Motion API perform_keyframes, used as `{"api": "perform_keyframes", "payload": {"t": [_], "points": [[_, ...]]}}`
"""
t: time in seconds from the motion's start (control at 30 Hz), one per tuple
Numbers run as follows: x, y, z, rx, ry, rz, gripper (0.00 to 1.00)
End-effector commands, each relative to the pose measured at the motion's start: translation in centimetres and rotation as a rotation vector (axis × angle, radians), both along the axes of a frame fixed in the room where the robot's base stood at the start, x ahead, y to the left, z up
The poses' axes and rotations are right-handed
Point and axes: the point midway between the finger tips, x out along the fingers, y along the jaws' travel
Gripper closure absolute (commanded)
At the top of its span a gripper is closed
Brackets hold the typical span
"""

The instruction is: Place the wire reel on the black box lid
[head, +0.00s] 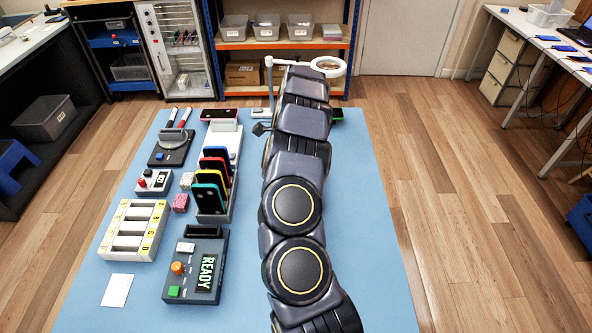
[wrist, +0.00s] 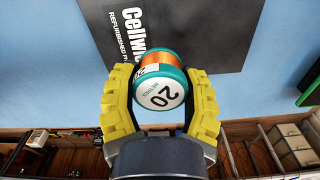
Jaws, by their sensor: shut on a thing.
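The wire reel (wrist: 160,78) has teal rims, orange wire and a white end label reading "20". In the wrist view my gripper (wrist: 157,74) is shut on it, with a yellow ribbed finger on each side. The black box lid (wrist: 205,28) is a dark flat panel with white "Cellwick" lettering, behind the reel in the wrist view. I cannot tell whether the reel touches it. In the head view my arm hides the gripper, the reel and the lid.
A dark phone-like item (wrist: 310,88) lies near the lid on the blue mat (head: 375,220). Left of my arm in the head view are a rack of coloured phones (head: 214,212), a "READY" device (head: 197,268) and a lettered tray (head: 133,230). The mat's right side is clear.

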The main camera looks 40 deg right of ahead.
Motion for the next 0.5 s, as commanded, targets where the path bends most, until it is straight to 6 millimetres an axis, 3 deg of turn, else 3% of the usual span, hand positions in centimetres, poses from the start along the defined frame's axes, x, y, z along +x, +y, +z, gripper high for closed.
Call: {"api": "perform_keyframes", "payload": {"t": [0.1, 0.37, 0.5], "points": [[0.6, -0.6, -1.2, -0.002, 0.002, 0.0, 0.86], [1.2, -1.1, -2.1, -0.001, 0.003, 0.001, 0.86], [1.3, -1.3, -3.7, 0.002, 0.004, 0.0, 0.86]]}}
